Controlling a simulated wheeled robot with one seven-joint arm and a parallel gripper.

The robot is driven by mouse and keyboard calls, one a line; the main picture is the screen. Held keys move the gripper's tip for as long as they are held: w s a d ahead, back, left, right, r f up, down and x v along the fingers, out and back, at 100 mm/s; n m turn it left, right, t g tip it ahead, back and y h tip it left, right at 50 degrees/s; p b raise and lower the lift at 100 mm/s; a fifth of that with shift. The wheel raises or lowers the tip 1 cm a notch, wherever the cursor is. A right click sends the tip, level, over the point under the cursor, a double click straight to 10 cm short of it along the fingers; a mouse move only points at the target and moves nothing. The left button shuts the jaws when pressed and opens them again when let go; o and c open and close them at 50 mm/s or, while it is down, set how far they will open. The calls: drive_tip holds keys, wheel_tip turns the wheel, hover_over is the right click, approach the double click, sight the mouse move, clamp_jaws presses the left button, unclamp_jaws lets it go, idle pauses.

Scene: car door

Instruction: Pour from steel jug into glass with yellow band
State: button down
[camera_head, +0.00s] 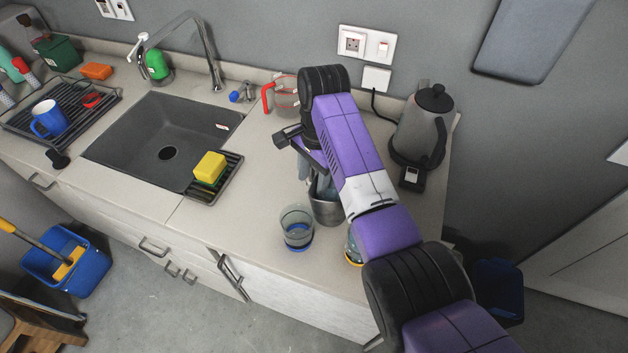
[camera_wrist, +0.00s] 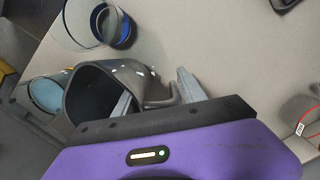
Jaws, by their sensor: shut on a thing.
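The steel jug (camera_head: 326,208) is on or just above the counter, partly hidden by my arm; I cannot tell whether it touches. My gripper (camera_head: 318,182) is shut on it near the handle side. In the wrist view the dark mouth of the steel jug (camera_wrist: 98,92) shows beside my gripper (camera_wrist: 155,95). The glass with yellow band (camera_head: 353,252) stands on the counter in front of the jug, mostly hidden behind my arm. A glass beside the jug in the wrist view (camera_wrist: 44,96) appears to be this one; its band is unclear there.
A glass with a blue band (camera_head: 297,232) stands left of the jug, also in the wrist view (camera_wrist: 112,26). A kettle (camera_head: 424,125) stands at the right, a red-handled measuring cup (camera_head: 285,95) behind. The sink (camera_head: 160,140) and a yellow sponge (camera_head: 209,167) are left.

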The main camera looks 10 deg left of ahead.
idle(0.5)
wheel_tip(320, 180, up, 3)
drive_tip(key=p, duration=0.3)
drive_tip(key=shift+r, duration=0.95)
drive_tip(key=shift+w+r, duration=0.1)
